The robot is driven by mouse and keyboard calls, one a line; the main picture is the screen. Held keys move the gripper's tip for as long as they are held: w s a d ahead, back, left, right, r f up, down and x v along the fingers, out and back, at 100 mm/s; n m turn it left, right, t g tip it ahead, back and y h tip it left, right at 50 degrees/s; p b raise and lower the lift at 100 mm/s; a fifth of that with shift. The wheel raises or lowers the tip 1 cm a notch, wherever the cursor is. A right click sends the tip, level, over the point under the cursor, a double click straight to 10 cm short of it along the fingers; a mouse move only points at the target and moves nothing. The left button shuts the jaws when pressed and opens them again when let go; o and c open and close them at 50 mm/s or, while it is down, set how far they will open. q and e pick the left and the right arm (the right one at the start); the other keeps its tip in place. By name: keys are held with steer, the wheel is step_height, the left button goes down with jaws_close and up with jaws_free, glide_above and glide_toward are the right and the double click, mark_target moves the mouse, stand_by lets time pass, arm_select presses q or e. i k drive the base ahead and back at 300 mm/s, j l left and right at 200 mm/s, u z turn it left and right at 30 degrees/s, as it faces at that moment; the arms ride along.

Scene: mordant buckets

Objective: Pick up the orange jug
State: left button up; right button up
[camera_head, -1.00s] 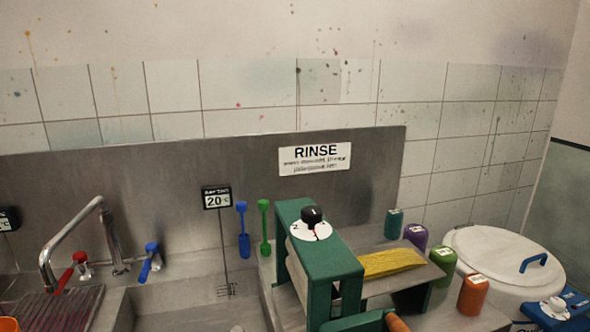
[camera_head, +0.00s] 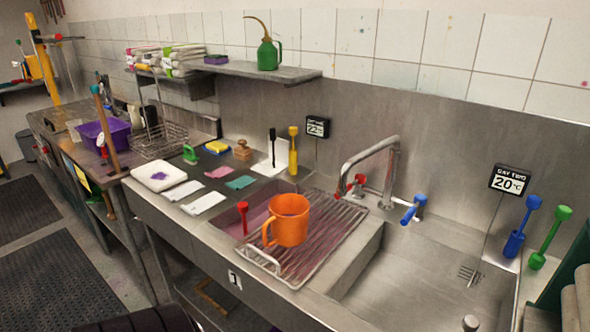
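The orange jug (camera_head: 290,222) stands upright on a metal wire drying rack (camera_head: 322,250) that lies over the left part of the sink unit. Its handle is on its left side, toward the front, and its open top faces up. The bottom of the jug meets the rack bars. Neither of my grippers is in view.
A red-handled tool (camera_head: 243,216) stands close left of the jug. A tap (camera_head: 375,165) with red and blue handles rises behind and to the right. The right sink basin (camera_head: 425,280) looks empty. Cards, a white tray (camera_head: 159,172) and a purple tub (camera_head: 100,136) are on the left.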

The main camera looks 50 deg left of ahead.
mark_target(289, 219)
steer(key=u, duration=1.7)
